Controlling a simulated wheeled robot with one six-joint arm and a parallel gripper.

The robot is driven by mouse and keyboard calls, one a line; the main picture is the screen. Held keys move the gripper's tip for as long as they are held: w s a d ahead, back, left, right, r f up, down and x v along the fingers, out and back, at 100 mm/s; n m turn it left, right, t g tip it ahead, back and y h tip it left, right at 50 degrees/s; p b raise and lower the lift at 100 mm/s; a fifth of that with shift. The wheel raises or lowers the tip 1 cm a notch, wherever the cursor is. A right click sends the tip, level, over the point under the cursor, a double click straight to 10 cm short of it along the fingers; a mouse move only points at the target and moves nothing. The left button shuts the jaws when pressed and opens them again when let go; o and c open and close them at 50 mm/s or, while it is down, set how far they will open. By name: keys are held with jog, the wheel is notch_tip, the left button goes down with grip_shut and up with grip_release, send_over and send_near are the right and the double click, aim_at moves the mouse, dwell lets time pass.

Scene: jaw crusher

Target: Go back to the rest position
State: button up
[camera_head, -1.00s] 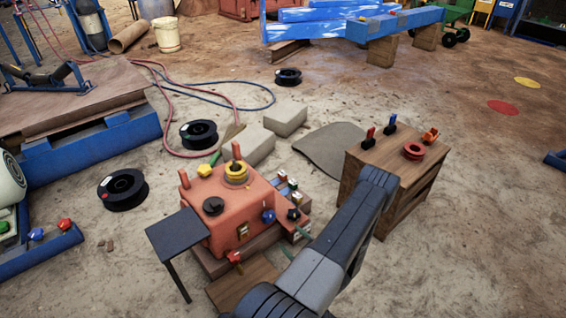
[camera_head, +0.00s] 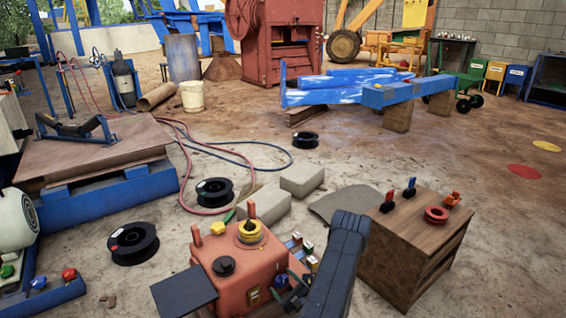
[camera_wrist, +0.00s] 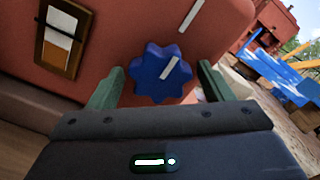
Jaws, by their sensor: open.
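The red control box (camera_head: 240,276) stands at the bottom middle of the head view. My gripper (camera_wrist: 160,70) is open, with one green finger on each side of the blue knob. Narrow gaps seem to show between the fingers and the knob. In the head view my arm reaches down beside the box's right side and partly hides it.
A wooden cabinet (camera_head: 401,262) with a red ring and small switches stands close on the right of my arm. A dark side plate (camera_head: 184,291) juts left of the box. Grey blocks (camera_head: 302,179), black reels (camera_head: 133,243) and hoses lie behind. Open ground lies at right.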

jog(key=shift+s+d, duration=0.1)
jog(key=p+v, duration=0.4)
jog(key=v, duration=1)
jog(key=b+x, duration=0.4)
jog(key=x, duration=1)
jog(key=shift+f, duration=0.1)
jog(key=m, duration=0.6)
jog(key=shift+a+m, duration=0.2)
jog(key=shift+m, duration=0.2)
jog(key=m+p, duration=0.1)
jog(key=m, duration=0.4)
jog(key=shift+s+a, duration=0.1)
jog(key=shift+s, duration=0.05)
jog(key=shift+p+v, duration=0.7)
jog(key=shift+v, duration=1.75)
